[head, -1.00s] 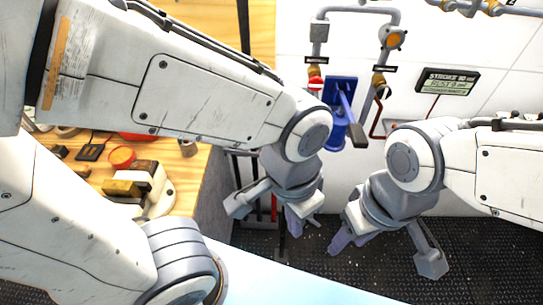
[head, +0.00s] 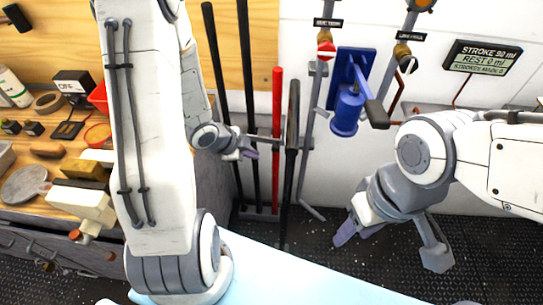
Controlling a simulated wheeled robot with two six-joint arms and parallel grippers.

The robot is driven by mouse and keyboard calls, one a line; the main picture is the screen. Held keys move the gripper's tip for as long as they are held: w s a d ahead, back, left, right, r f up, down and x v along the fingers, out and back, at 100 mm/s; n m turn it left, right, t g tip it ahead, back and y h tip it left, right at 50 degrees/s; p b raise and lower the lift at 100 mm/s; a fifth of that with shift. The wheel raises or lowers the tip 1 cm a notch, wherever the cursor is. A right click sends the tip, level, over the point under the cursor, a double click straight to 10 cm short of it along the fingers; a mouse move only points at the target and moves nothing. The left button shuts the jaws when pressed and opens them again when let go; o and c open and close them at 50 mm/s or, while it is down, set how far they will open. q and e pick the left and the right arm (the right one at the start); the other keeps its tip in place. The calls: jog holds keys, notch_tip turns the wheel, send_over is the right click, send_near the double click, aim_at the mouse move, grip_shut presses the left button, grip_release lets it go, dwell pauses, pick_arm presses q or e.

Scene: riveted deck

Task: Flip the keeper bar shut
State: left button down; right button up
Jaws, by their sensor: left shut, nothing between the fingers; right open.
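My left gripper (head: 248,154) is shut and empty, with purple-grey fingertips pointing right, beside the upright poles on the wall. A thin grey horizontal bar (head: 266,138), which looks like the keeper bar, crosses the poles just above and right of the fingertips. I cannot tell whether they touch, and its left end is hidden near my wrist. The poles include a red one (head: 276,170) and several black ones, one being a thick dark handle (head: 291,130). My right gripper (head: 358,232) is open and empty, low at the right, well apart from the bar.
A blue pump (head: 346,105) with a dark-ended lever hangs on the wall right of the poles, among grey pipes. A display panel (head: 482,57) is further right. A cluttered wooden bench (head: 52,190) stands at the left. The dark deck (head: 300,232) looks clear.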

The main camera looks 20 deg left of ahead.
aim_at(276, 146)
pick_arm(q)
jog(key=w+d+f, duration=0.2)
jog(key=w+f, duration=0.6)
jog(key=shift+w+f, duration=0.35)
jog(key=shift+w, duration=0.05)
jog(key=shift+w, duration=0.1)
jog(key=shift+w+d+f+n+t+b, duration=0.1)
jog(key=shift+w+n+t+b, duration=0.15)
jog(key=shift+w, duration=0.3)
jog(key=shift+w+d+f+n+t+b, duration=0.15)
jog(key=shift+w+b, duration=0.15)
jog(key=shift+w, duration=0.2)
jog(key=shift+w+r, duration=0.15)
jog(key=shift+w, duration=0.2)
jog(key=shift+w+a+r+n+y, duration=0.1)
jog(key=shift+w+r+n+y, duration=0.05)
jog(key=shift+n+y, duration=0.15)
